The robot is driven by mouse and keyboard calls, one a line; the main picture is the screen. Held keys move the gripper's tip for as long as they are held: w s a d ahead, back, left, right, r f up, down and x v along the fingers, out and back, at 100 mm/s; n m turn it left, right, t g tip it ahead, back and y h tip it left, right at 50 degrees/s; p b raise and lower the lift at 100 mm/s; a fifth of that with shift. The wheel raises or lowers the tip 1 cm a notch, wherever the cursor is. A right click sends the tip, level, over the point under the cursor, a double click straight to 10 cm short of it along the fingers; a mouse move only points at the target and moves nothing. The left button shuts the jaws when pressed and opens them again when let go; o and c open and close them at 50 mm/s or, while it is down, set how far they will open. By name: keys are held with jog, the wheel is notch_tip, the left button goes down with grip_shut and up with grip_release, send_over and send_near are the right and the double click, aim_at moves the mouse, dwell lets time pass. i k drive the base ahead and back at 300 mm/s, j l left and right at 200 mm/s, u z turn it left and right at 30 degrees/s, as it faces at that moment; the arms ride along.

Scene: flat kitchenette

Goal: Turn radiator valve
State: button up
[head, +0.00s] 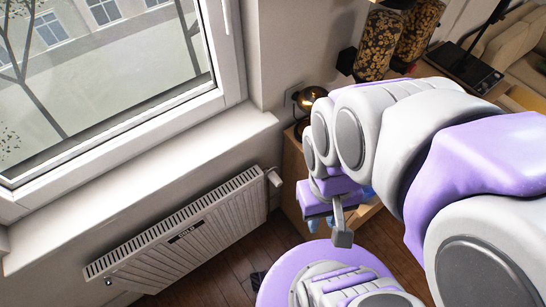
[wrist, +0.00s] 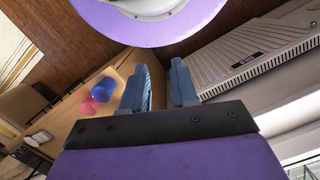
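The white radiator (head: 190,232) hangs low on the wall below the window sill. A small white valve knob (head: 273,177) sticks out at its upper right end. My gripper (head: 338,222) is to the right of the knob and apart from it, partly hidden behind my own arm. In the wrist view my gripper (wrist: 162,72) has its two blue fingers apart with nothing between them. The radiator (wrist: 260,58) shows there on the right, clear of the fingers. I cannot make out the knob in the wrist view.
A wooden cabinet (head: 292,176) stands right of the radiator. A pink cup (wrist: 89,107) and blue cups (wrist: 104,89) show in the wrist view. The window sill (head: 140,185) juts out above the radiator. Bare wooden floor (head: 215,275) lies in front of it.

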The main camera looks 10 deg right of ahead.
aim_at(274, 179)
jog(key=k+l+u, duration=0.15)
jog(key=k+u, duration=0.2)
jog(key=k, duration=0.2)
jog(key=k+u, duration=0.35)
jog(key=k, duration=0.2)
